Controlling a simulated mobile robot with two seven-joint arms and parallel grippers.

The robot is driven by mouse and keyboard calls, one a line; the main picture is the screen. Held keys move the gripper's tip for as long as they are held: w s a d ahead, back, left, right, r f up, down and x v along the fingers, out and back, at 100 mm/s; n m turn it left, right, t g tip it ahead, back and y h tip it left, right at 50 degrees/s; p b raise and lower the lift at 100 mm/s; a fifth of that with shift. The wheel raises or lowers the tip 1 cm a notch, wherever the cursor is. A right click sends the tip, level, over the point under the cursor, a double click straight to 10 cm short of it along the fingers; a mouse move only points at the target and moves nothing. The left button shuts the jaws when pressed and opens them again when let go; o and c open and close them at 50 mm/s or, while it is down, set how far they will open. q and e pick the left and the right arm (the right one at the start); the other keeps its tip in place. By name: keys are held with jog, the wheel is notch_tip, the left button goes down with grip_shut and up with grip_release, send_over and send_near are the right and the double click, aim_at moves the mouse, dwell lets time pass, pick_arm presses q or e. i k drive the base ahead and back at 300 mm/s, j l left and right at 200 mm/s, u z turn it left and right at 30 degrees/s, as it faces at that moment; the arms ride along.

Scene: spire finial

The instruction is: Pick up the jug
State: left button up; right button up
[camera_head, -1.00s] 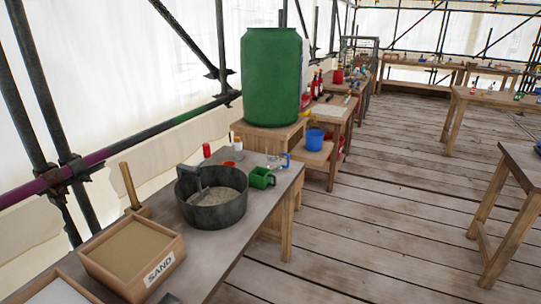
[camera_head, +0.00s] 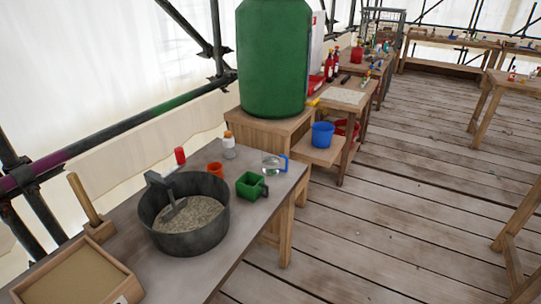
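A clear jug with a blue handle (camera_head: 271,163) stands at the far right corner of the near workbench. Its handle points to the right. A green square cup with a handle (camera_head: 249,186) stands just in front of it. Neither gripper shows in the head view, so I cannot see how they stand relative to the jug.
A green barrel (camera_head: 273,60) stands behind.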

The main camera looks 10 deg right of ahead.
aim_at(275, 162)
jog(key=i+l+u, duration=0.15)
jog(key=i+l, duration=0.25)
jog(key=i+l+u, duration=0.15)
jog(key=i+l, duration=0.2)
jog(key=l, duration=0.15)
jog(key=i+l+u, duration=0.1)
jog(key=i+l, duration=0.25)
jog(key=l, duration=0.2)
